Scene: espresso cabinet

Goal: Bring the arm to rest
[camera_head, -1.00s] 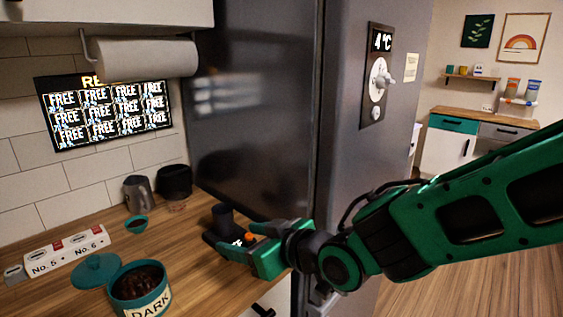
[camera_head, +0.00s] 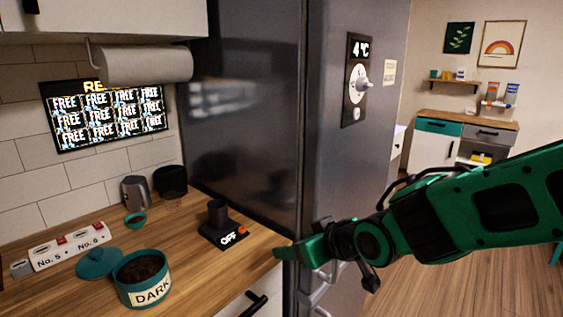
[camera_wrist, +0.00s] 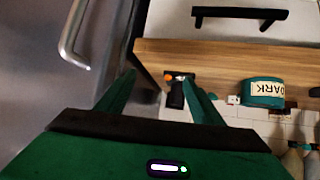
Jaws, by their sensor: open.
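My gripper (camera_head: 280,254) is at the counter's front right edge in the head view, beside the grey fridge (camera_head: 350,190). In the wrist view its two green fingers (camera_wrist: 165,92) are spread apart with nothing held between them. A black device (camera_head: 222,232) marked OFF, with an orange button and a dark cup-like top, stands on the counter to the left of the gripper, apart from it. My arm stretches in from the right.
A teal DARK canister (camera_head: 143,280) stands on the wooden counter (camera_head: 195,275), its lid beside it.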

